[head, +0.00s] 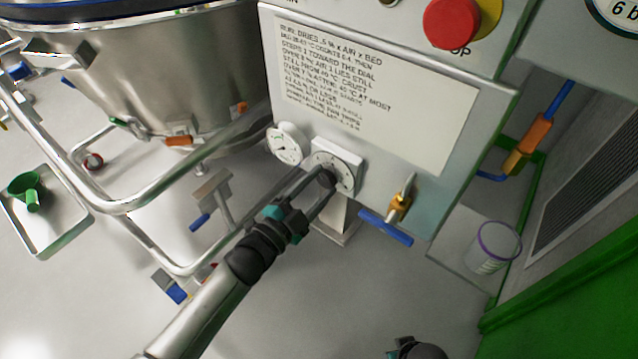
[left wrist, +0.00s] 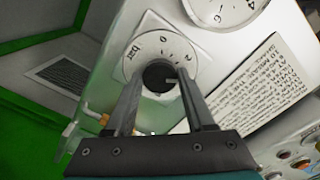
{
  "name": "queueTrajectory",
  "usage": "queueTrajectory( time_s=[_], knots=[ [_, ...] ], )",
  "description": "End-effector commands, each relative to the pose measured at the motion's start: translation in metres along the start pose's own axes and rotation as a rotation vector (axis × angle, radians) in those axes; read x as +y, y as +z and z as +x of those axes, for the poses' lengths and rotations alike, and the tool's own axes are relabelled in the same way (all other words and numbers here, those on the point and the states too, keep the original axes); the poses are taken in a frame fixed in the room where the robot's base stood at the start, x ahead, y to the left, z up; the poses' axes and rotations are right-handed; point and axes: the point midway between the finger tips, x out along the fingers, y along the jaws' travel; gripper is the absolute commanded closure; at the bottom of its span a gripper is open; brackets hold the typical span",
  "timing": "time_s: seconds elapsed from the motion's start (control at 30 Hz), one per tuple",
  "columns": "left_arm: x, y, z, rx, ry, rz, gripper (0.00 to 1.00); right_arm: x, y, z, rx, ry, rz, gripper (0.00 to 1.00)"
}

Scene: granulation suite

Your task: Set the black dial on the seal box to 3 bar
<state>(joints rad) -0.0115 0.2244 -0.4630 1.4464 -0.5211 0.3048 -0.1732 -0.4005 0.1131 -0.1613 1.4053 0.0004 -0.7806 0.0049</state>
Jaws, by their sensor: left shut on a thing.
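The seal box (head: 348,152) is a small white box low on the panel, with a round numbered scale on its face. Its black dial (head: 327,177) sits at the centre of the scale. My left gripper (head: 322,182) is shut on the dial, a finger on either side. In the left wrist view the black dial (left wrist: 159,76) lies between the fingertips, with a light pointer mark on its right side. The scale (left wrist: 140,52) shows "bar", 0 and 2; its lower part is hidden by the fingers. My right gripper (head: 418,349) shows only in part at the bottom edge.
A round white gauge (head: 287,143) is left of the seal box. A blue-handled valve (head: 387,227) is to its right. An instruction sheet (head: 370,95) and a red stop button (head: 451,22) are above. A steel rail (head: 120,205) runs at left.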

Motion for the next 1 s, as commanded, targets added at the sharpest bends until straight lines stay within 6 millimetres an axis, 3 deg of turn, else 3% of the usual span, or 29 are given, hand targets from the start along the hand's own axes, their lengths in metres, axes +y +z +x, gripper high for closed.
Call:
queueTrajectory(
  time_s=[0.5, 0.53, 0.77, 1.0],
  knots=[
    [0.0005, 0.0003, -0.0002, -0.001, 0.001, 0.019, 1.00, 0.0002, 0.0014, 0.0010, -0.002, 0.000, 0.000, 0.50],
    [0.0005, 0.0002, -0.0002, -0.001, 0.001, 0.019, 0.44, 0.0002, 0.0014, 0.0010, -0.002, 0.000, 0.000, 0.50],
    [0.0003, 0.0001, -0.0001, 0.000, 0.001, 0.018, 0.18, 0.0002, 0.0016, 0.0010, -0.003, 0.000, 0.000, 0.50],
    [0.0001, 0.0001, -0.0002, 0.000, 0.000, 0.018, 0.16, 0.0002, 0.0016, 0.0009, -0.004, 0.000, -0.001, 0.50]
  ],
)
